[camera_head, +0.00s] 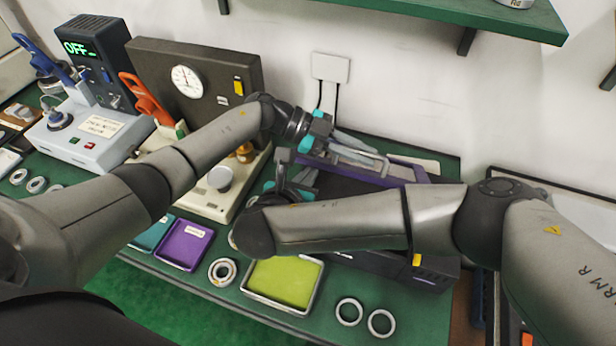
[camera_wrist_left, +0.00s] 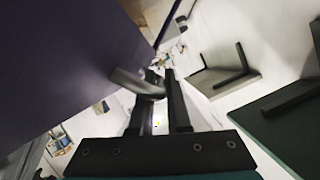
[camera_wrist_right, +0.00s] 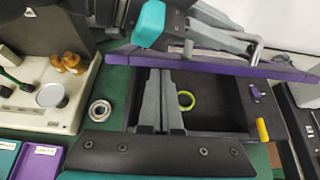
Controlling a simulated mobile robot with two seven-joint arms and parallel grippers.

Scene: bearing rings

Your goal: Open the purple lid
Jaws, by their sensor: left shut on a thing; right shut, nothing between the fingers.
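The purple lid (camera_head: 408,166) is tilted up on a dark box (camera_head: 380,266). In the right wrist view the lid (camera_wrist_right: 285,74) shows edge-on above the open box (camera_wrist_right: 216,110), with a yellow-green ring (camera_wrist_right: 186,100) inside. My left gripper (camera_head: 382,162) is shut on the lid's metal handle (camera_wrist_right: 247,42). The left wrist view shows the handle (camera_wrist_left: 136,84) at the fingers (camera_wrist_left: 160,88), beside the lid's broad face (camera_wrist_left: 60,65). My right gripper (camera_wrist_right: 161,76) is shut and empty, over the box opening; in the head view it is largely hidden by its arm.
A metal bearing (camera_head: 222,271), a yellow-green tray (camera_head: 267,296) and two rings (camera_head: 349,311) lie along the table's front. A purple tray (camera_head: 185,244) and the gauge machine (camera_head: 150,50) are left of the box. A green shelf (camera_head: 470,14) hangs above.

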